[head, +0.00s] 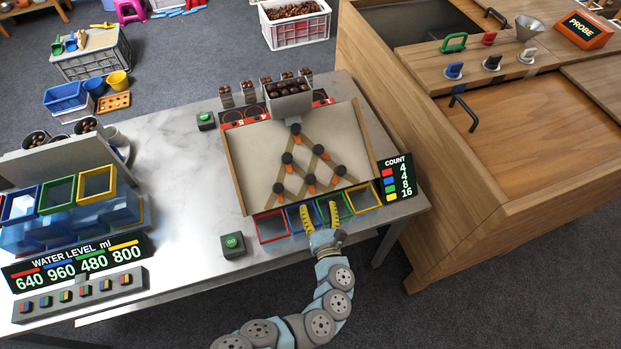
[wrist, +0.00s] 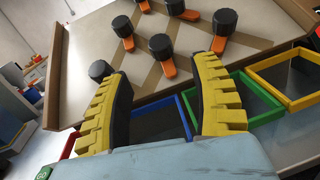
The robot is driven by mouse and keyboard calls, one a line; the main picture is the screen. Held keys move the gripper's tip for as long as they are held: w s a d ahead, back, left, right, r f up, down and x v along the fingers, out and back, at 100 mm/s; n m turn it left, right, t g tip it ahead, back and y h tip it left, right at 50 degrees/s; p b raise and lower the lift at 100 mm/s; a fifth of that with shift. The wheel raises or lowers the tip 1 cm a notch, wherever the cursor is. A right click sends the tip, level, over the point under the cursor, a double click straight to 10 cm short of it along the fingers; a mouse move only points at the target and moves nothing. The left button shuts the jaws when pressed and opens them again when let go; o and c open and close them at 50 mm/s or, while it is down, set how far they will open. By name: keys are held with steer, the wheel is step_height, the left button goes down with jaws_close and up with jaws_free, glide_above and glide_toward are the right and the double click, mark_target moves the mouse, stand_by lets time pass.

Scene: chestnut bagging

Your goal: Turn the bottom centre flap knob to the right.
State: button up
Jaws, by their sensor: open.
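The bottom centre flap knob (head: 309,180) is black with an orange flap below it, in the lower row of the tilted board (head: 254,165). In the wrist view this knob (wrist: 160,46) shows beyond the space between my fingers, its orange flap (wrist: 169,68) slanting down to the right. My gripper (head: 319,211) is open and empty, over the coloured bins at the board's lower edge. Its yellow and black fingers (wrist: 163,68) are spread apart, short of the knob. The left finger partly hides the bottom left knob (wrist: 100,69).
The bottom right knob (head: 340,171) stands beside the centre one; more knobs sit above. A chestnut hopper (head: 289,104) tops the board. Red, blue, green and yellow bins line its foot, with a count display (head: 397,178) at right. A green button (head: 234,242) sits left.

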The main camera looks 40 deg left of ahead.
mark_target(311, 184)
steer(key=shift+b+x, duration=0.35)
steer(key=shift+x, duration=4.65)
steer(key=shift+f, duration=0.1)
steer(key=shift+d, duration=0.1)
jaws_close()
